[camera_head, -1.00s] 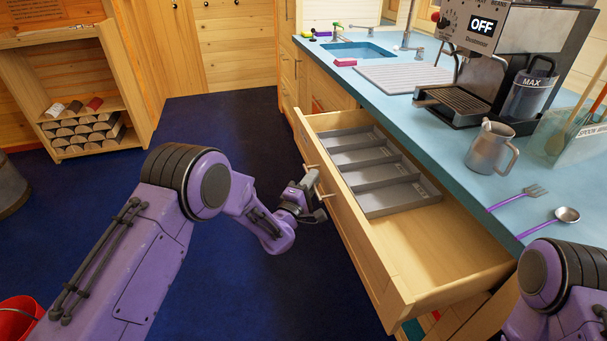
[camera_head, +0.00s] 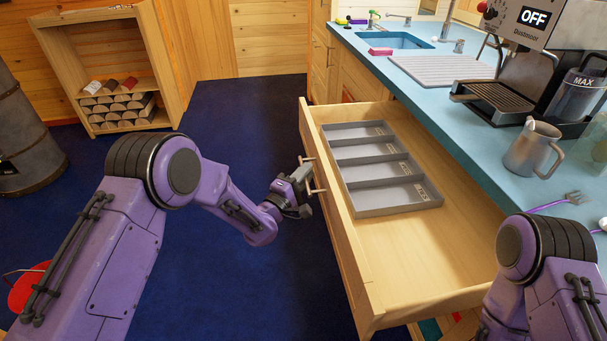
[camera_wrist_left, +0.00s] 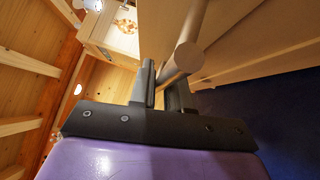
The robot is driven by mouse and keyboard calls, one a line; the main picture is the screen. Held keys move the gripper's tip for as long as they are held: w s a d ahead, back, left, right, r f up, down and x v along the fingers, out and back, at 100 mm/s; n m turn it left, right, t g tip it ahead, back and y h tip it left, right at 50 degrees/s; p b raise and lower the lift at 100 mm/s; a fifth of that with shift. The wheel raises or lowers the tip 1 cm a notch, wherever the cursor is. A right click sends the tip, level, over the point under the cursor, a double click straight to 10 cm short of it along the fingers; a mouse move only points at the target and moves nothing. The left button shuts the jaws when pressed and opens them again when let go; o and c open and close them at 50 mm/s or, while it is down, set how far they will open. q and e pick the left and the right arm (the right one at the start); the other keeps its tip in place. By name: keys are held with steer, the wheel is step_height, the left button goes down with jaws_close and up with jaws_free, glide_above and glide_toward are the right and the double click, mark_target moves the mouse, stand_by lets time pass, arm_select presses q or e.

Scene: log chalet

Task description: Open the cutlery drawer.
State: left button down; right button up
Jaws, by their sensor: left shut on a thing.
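The cutlery drawer (camera_head: 433,257) is pulled far out from under the blue counter. A grey cutlery tray (camera_head: 386,185) with several empty compartments lies inside it, toward the far end. My left gripper (camera_head: 307,177) is at the drawer's front and is shut on the wooden bar handle. In the left wrist view the handle (camera_wrist_left: 188,50) runs between the two fingers (camera_wrist_left: 163,88). My right arm shows at the lower right, but its gripper is out of view.
The blue counter (camera_head: 441,109) holds a steel jug (camera_head: 532,148), a coffee machine (camera_head: 515,85), a purple-handled fork (camera_head: 560,201) and a sink. A firewood shelf (camera_head: 117,106) and a dark barrel (camera_head: 25,140) stand at left. The blue floor before the drawer is clear.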

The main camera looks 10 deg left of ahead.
arm_select(q)
steer(key=shift+s+d+f, duration=0.1)
steer(key=shift+f, duration=0.05)
steer(key=c, duration=1.2)
jaws_free()
steer(key=b+v, duration=0.1)
steer(key=v, duration=0.9)
steer(key=shift+s, duration=0.2)
